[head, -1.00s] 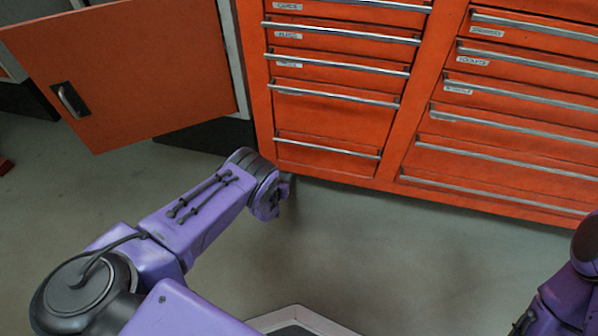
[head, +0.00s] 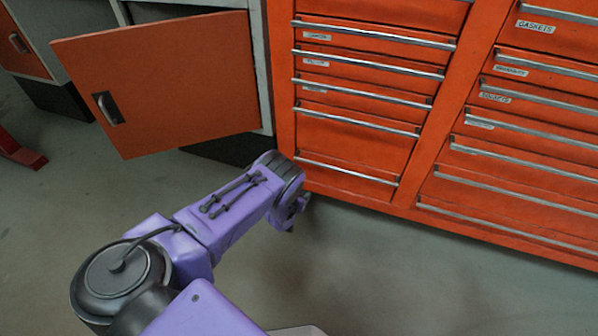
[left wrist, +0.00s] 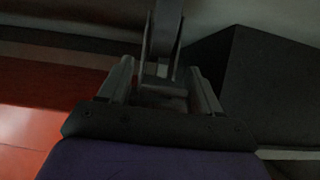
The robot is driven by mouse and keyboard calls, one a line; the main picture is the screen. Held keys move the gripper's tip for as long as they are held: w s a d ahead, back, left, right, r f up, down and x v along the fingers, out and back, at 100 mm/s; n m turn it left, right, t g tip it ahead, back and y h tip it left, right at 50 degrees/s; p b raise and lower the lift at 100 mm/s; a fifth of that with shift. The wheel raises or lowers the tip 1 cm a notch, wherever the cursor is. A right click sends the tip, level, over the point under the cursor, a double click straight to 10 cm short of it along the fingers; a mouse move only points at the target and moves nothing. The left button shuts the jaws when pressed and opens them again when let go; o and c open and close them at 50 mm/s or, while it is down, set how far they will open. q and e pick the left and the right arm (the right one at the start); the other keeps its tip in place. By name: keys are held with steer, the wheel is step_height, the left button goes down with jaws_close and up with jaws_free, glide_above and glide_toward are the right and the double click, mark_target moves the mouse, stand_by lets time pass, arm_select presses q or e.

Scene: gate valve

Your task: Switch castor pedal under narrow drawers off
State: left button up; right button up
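The column of narrow drawers (head: 365,100) is in the orange cabinet, right of the head view's middle. No castor pedal can be made out under it; the left end of the bottom edge is partly behind my left gripper. My left gripper (head: 291,214) is low, at the bottom left corner of the narrow drawers, close to the floor. In the dark left wrist view its grey fingers (left wrist: 162,45) come together in the middle, with nothing clearly held. Whether it touches the cabinet cannot be told. My right gripper is out of view.
An orange door (head: 160,80) with a dark handle stands open left of the drawers. Wider drawers (head: 530,150) lie to the right. The grey floor (head: 400,275) in front of the cabinet is clear. A red foot (head: 20,150) stands at the far left.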

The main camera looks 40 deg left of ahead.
arm_select(q)
steer(key=shift+s+d+r+p, duration=0.1)
steer(key=shift+s+r+p, duration=0.15)
steer(key=shift+p, duration=0.05)
steer(key=p+v, duration=0.5)
steer(key=v, duration=0.5)
steer(key=shift+f, duration=0.15)
